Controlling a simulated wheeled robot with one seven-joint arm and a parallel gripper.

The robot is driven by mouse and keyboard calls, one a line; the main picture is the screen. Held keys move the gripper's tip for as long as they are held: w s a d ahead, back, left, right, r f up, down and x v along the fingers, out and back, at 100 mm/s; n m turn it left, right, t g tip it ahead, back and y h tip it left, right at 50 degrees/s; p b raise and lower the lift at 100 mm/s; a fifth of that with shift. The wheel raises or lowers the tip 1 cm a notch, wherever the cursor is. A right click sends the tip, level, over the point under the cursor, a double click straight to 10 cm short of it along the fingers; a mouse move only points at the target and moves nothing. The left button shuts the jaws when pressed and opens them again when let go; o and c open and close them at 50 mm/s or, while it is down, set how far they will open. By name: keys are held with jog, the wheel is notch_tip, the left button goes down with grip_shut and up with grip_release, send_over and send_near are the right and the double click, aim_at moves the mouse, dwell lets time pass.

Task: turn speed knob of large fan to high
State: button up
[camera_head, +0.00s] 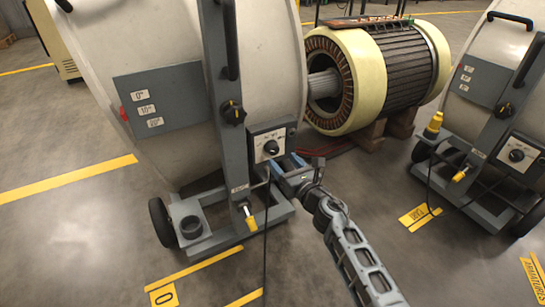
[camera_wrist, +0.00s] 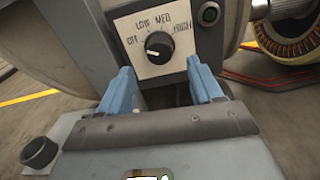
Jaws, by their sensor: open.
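The large fan (camera_head: 185,80) is a pale drum on a grey wheeled stand at the left of the head view. Its speed panel (camera_head: 272,138) carries a black round knob (camera_head: 271,147). In the wrist view the panel reads OFF, LOW, MED and HIGH around the knob (camera_wrist: 159,45). A pale mark shows on the knob's left side; its exact setting is hard to tell. My gripper (camera_head: 283,166) is just below and right of the panel. Its blue fingers (camera_wrist: 160,72) are apart and empty, pointing toward the panel, with the knob between and beyond their tips.
A round indicator (camera_wrist: 209,14) is right of the panel. Another black knob (camera_head: 232,112) is higher on the stand. A second fan (camera_head: 490,95) with its own knob (camera_head: 516,155) stands right. A dark cable (camera_head: 266,240) hangs below the panel.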

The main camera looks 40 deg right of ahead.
aim_at(275, 152)
jog(key=shift+b+x, duration=0.5)
jog(key=shift+x, duration=2.25)
jog(key=shift+c, duration=0.2)
jog(key=c, duration=1)
